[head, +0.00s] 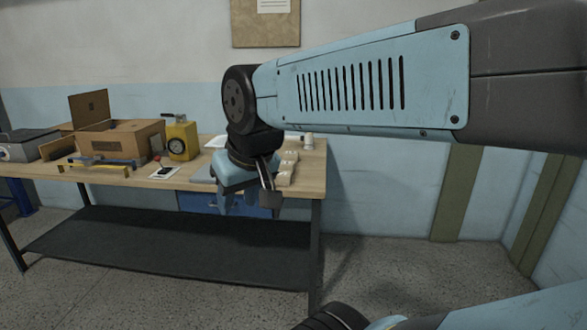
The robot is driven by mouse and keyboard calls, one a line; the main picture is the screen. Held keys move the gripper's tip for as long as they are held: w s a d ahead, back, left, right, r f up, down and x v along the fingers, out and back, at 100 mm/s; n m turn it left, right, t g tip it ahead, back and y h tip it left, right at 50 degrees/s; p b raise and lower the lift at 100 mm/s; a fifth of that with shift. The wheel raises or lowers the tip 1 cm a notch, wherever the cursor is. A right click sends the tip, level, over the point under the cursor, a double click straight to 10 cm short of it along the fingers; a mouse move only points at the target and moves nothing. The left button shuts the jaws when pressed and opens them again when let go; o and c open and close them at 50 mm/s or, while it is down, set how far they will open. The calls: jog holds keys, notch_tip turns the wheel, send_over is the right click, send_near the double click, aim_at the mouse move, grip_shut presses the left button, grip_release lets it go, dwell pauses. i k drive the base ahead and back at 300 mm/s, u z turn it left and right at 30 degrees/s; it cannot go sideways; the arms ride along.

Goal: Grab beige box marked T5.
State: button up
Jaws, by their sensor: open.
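Several small beige boxes (287,168) stand in a row near the right end of the workbench (312,178). Their markings are too small to read, so I cannot tell which one is T5. My gripper (248,206) hangs pointing down at the bench's front edge, just left of and in front of these boxes. Its fingers are apart, and I see nothing between them. My gripper and wrist hide part of the bench top and may hide part of the row.
A brown open box (120,140), a yellow device (182,140) and blue and yellow tools (100,164) lie farther left. A grey case (28,145) is at the far left. A dark lower shelf (170,245) spans the bench. Floor right of the bench is clear.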

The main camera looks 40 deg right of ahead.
aim_at(285, 165)
jog(key=z, duration=0.5)
jog(key=i, duration=1)
jog(key=u, duration=0.05)
